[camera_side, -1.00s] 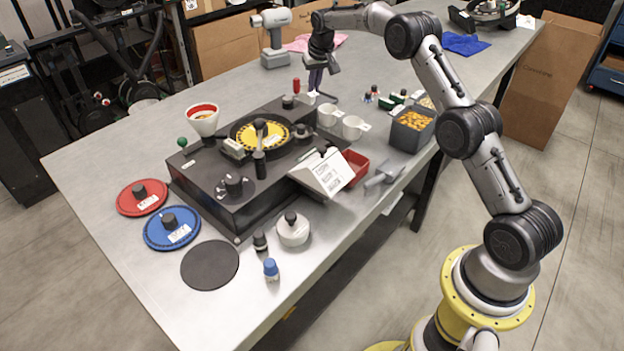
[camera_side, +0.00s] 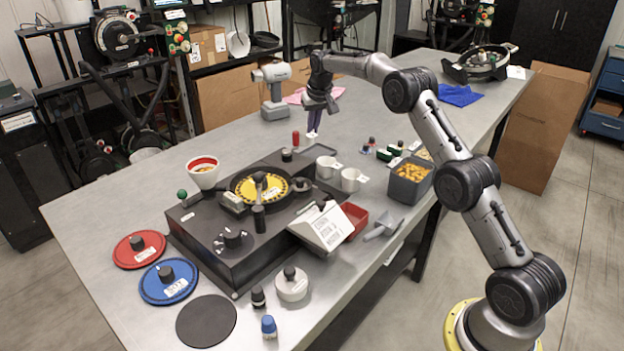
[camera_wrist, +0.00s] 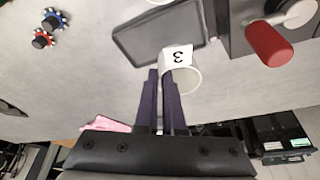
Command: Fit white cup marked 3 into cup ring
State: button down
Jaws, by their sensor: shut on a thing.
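My gripper (camera_side: 314,127) is shut on the white cup marked 3 (camera_wrist: 178,57). In the wrist view the cup is at the tips of the dark purple fingers, with its "3" upside down in the picture. In the side view the cup is a small pale patch at the fingertips, above the table behind the black base. Two other white cups (camera_side: 327,168) (camera_side: 352,181) stand to the right of the base. I cannot tell for sure which part is the cup ring; a yellow-and-black disc (camera_side: 262,188) is set in the base.
A dark tray (camera_wrist: 150,40) lies by the held cup. A bin of orange pieces (camera_side: 410,182), a red tray (camera_side: 354,217) and a power drill (camera_side: 273,92) are around.

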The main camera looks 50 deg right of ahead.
notch_tip(320, 180, up, 8)
jog(key=shift+f, duration=0.25)
jog(key=shift+s+a+r, duration=0.3)
jog(key=shift+s+a, duration=0.3)
jog(key=shift+a, duration=0.05)
jog(key=shift+s+a+r, duration=0.3)
jog(key=shift+s+a, duration=0.25)
jog(key=shift+a, duration=0.1)
send_near(313, 135)
jog(key=s+a, duration=0.3)
jog(key=s, duration=0.1)
jog(key=s+a, duration=0.4)
jog(key=s, duration=0.4)
jog(key=shift+y, duration=0.4)
jog(key=shift+w+f, duration=0.2)
jog(key=shift+f, duration=5.65)
jog(key=shift+a+f, duration=0.1)
jog(key=shift+f, duration=1.05)
jog(key=c, duration=0.7)
grip_release()
